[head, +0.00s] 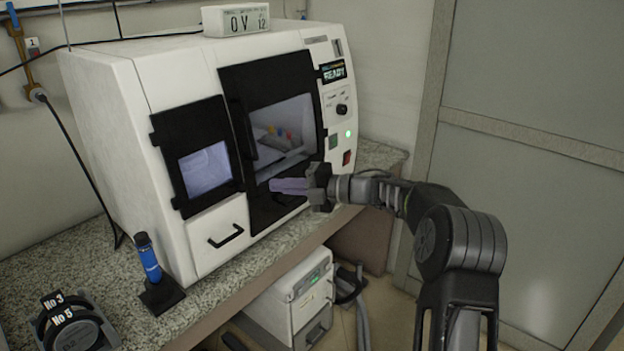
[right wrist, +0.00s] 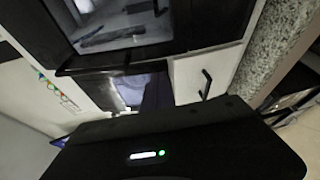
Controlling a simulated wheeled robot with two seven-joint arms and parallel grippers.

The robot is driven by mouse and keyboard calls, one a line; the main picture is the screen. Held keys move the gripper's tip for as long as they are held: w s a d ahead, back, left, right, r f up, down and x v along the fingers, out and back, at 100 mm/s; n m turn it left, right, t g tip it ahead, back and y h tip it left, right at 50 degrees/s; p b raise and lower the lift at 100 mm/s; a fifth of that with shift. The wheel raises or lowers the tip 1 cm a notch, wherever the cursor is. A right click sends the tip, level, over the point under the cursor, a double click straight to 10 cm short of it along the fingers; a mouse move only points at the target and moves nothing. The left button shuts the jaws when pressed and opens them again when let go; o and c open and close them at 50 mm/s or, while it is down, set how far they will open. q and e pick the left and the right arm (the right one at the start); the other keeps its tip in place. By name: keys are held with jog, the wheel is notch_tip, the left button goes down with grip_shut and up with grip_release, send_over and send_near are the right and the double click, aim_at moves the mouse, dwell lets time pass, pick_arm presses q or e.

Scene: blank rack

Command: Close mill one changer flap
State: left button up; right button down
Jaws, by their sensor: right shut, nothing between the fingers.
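The mill (head: 110,110) is a white machine on a speckled bench in the head view. Its small black-framed flap (head: 182,125) with a clear pane is at the front left, above a drawer. I cannot tell whether it sits flush or slightly ajar. In the right wrist view the black-framed small pane (right wrist: 130,90) is partly hidden by my gripper body. My right gripper (head: 275,186) is shut and empty, in front of the lower part of the larger door, right of the flap, its fingers pointing left. No contact with the flap shows. My left gripper is out of view.
The larger black-framed door (head: 230,80) is right of the flap. A white drawer (head: 215,222) with a black handle is below. A blue cylinder (head: 148,258) on a black stand and numbered black reels (head: 75,330) stand on the bench (head: 60,265).

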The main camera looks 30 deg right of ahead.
jog(key=w+d, duration=0.1)
jog(key=d, duration=0.6)
jog(key=shift+w+d, duration=0.15)
jog(key=shift+w, duration=0.15)
